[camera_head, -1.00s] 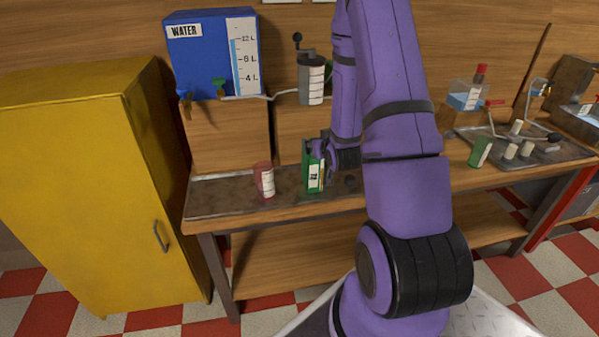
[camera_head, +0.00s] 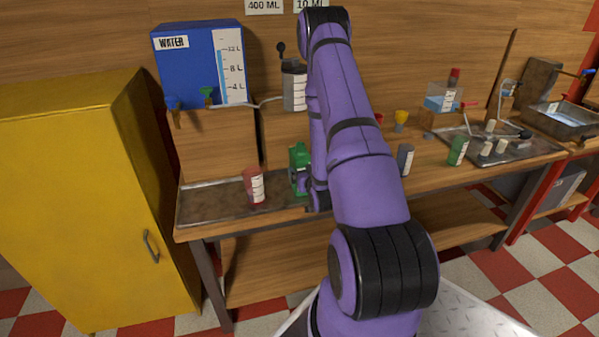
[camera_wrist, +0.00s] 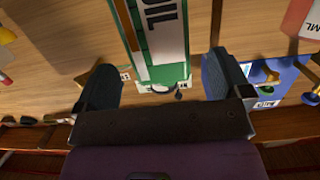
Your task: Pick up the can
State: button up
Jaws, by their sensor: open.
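The can is green with a white label (camera_wrist: 163,35). In the wrist view it stands out ahead between my two fingers, and its label letters look like "OIL". My gripper (camera_wrist: 160,84) is open, with one dark finger to each side of the can's near end and a gap on both sides. In the head view the green can (camera_head: 299,155) stands on the worktop at the back of the metal tray. My gripper and forearm cover part of its lower front and right side there. I cannot tell from these views whether any finger touches it.
A red cup (camera_head: 253,187) stands just left of the can. A grey cup (camera_head: 404,160) and a green cup (camera_head: 457,151) stand to the right. A yellow cabinet (camera_head: 75,190) is at left.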

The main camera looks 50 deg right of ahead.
jog(key=shift+f+x, duration=0.1)
jog(key=shift+x, duration=1.35)
jog(key=shift+f+x, duration=0.15)
jog(key=shift+x, duration=1.3)
jog(key=shift+c, duration=0.4)
jog(key=c, duration=1.4)
